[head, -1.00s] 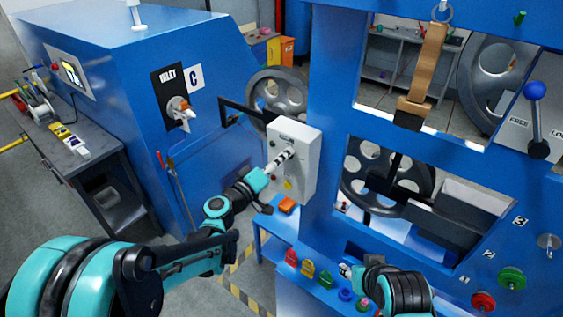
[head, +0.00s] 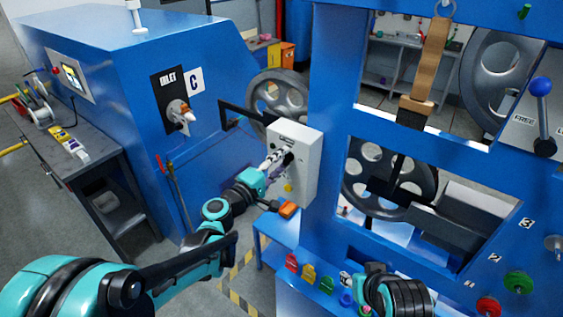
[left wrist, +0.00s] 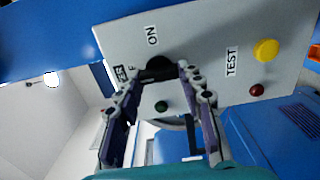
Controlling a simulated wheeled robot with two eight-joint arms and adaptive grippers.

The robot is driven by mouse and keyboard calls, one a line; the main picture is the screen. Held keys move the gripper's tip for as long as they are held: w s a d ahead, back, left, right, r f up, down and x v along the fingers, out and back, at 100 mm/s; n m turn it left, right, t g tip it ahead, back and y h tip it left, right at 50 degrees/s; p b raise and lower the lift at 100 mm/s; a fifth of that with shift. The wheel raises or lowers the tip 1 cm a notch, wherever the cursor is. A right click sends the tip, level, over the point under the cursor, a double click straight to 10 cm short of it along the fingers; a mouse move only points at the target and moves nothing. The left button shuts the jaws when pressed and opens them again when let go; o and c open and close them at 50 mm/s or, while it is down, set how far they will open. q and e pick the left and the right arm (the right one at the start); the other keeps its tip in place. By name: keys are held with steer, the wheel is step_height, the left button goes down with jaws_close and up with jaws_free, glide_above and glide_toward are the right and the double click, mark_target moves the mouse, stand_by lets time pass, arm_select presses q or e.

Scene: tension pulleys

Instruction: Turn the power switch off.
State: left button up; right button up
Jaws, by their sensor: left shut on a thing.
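The grey switch box (head: 300,172) is fixed to the left side of the blue frame. In the left wrist view its panel (left wrist: 200,60) carries the labels ON, partly hidden OFF, and TEST. A round black switch knob (left wrist: 160,67) sits by the ON and OFF labels. My left gripper (head: 284,154) is at the box face. In the left wrist view its fingertips (left wrist: 172,76) are shut on the knob, one on each side. Which way the knob points cannot be told. My right gripper (head: 358,284) is low by the frame; its fingers are unclear.
A yellow button (left wrist: 266,50) and a red light (left wrist: 257,90) are beside TEST; a green light (left wrist: 161,106) is below the knob. A blue ledge (head: 270,232) under the box holds an orange block (head: 289,209). Several coloured padlocks (head: 309,272) hang below. A lever (head: 541,110) stands far right.

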stand_by(0.4)
arm_select(q)
steer(key=o, duration=1.2)
steer(key=shift+c, duration=0.2)
steer(key=shift+a, duration=0.1)
steer(key=v, duration=1.2)
steer(key=s+f+m+g+y+b, duration=0.5)
steer(key=s+f, duration=0.3)
steer(key=f, duration=0.3)
steer(key=s+a+f+m+g+y+b, duration=0.2)
steer(key=s+a+f+m+y, duration=0.3)
steer(key=s+a+f, duration=0.4)
steer(key=shift+s+a+m+g+y+b, duration=0.3)
steer(key=shift+s+a+m+b, duration=0.1)
steer(key=shift+s+a+b, duration=0.45)
